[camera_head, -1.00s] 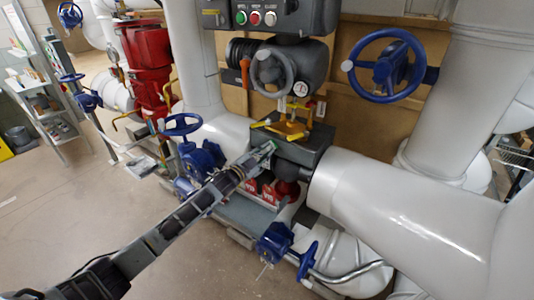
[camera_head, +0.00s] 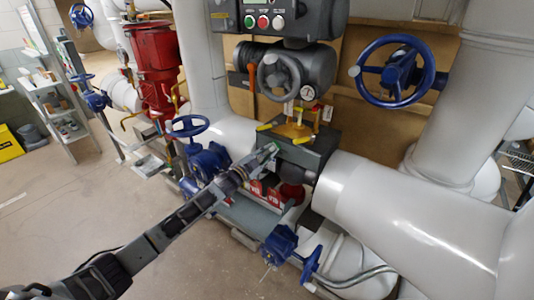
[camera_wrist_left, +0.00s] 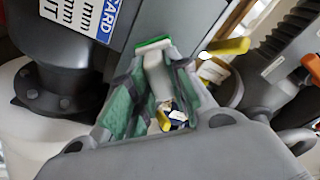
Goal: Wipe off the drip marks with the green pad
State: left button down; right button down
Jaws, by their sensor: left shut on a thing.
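My left gripper (camera_head: 268,155) reaches in from the lower left to the left side of the dark grey valve box (camera_head: 312,150). It is shut on the green pad (camera_wrist_left: 153,44), whose thin green edge shows beyond the fingertips in the left wrist view. The gripper (camera_wrist_left: 150,75) has greenish inner finger faces there. The pad is close to the grey box face (camera_wrist_left: 185,17); I cannot tell whether it touches. I cannot make out any drip marks; the gripper may hide them. My right gripper is not in view.
Yellow-handled fittings (camera_head: 296,128) sit on top of the box. A blue handwheel valve (camera_head: 205,160) stands close to my left arm. Large white pipes (camera_head: 410,215) fill the right side. A blue valve (camera_head: 283,243) is below. Open floor (camera_head: 60,215) lies at the left.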

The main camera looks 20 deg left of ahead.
pick_arm(q)
jog(key=shift+d, duration=0.15)
jog(key=shift+s+d, duration=0.15)
jog(key=shift+d, duration=0.2)
jog(key=shift+s+d, duration=0.2)
jog(key=shift+d, duration=0.5)
jog(key=shift+s+d+p, duration=0.2)
jog(key=shift+d+p, duration=0.1)
jog(key=shift+d, duration=0.25)
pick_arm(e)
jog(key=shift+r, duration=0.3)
